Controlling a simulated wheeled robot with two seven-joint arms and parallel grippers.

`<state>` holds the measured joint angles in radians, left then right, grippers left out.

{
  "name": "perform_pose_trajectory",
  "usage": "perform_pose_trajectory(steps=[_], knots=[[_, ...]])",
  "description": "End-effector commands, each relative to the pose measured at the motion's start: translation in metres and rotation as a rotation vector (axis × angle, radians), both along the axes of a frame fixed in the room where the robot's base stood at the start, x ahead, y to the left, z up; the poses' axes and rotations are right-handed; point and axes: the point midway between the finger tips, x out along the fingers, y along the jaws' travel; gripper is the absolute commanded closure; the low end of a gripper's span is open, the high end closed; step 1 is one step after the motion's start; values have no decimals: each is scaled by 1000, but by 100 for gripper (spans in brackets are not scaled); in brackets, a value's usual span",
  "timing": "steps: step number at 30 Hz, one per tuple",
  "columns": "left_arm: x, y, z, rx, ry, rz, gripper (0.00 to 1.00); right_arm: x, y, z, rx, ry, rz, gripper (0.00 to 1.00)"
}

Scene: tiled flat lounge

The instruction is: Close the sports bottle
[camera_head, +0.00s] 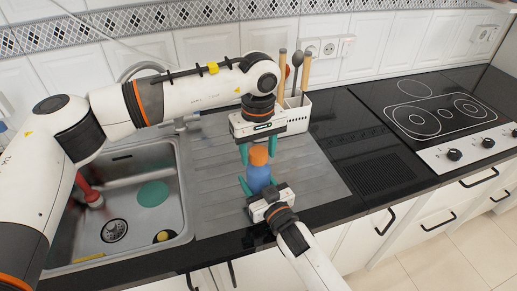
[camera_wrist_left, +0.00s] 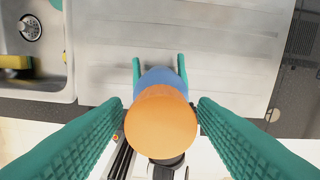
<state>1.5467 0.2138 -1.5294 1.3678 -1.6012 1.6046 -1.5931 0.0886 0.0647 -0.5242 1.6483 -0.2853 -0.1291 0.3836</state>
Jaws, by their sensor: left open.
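The sports bottle (camera_head: 258,178) has a blue body and stands upright over the grey drainboard near the front counter edge. Its orange cap (camera_head: 259,156) sits at the top; I cannot tell whether it is fully seated. My left gripper (camera_head: 258,149) points down from above, open, with its green fingers on either side of the cap. In the left wrist view the cap (camera_wrist_left: 161,122) lies between those fingers, with small gaps at both sides, and hides most of the blue body (camera_wrist_left: 160,77). My right gripper (camera_head: 261,186) comes from the front, its fingers closed around the body.
A sink (camera_head: 188,215) with a red object (camera_head: 91,196) and a green disc (camera_head: 153,193) is at the left. A white utensil holder (camera_head: 297,118) stands behind my left gripper. A cooktop (camera_head: 435,112) is at the right. The drainboard (camera_head: 215,185) around the bottle is clear.

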Motion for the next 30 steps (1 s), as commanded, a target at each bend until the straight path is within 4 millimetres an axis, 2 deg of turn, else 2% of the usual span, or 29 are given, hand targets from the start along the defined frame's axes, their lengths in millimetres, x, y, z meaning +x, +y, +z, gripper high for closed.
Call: perform_pose_trajectory(steps=[4,7,15,21,25,30], knots=[[0,-1,5,-1,-2,-1,47,0,0,1,0,0,0,100],[0,-1,17,-2,-2,-1,47,0,0,1,0,0,0,100],[1,-1,73,-2,-4,-1,47,0,0,0,0,1,-1,100],[1,-1,106,-1,-1,0,47,0,0,0,0,1,-1,100],[1,-1,117,0,0,0,47,0,0,0,0,1,-1,100],[1,-1,120,0,1,-1,47,0,0,0,0,1,-1,100]])
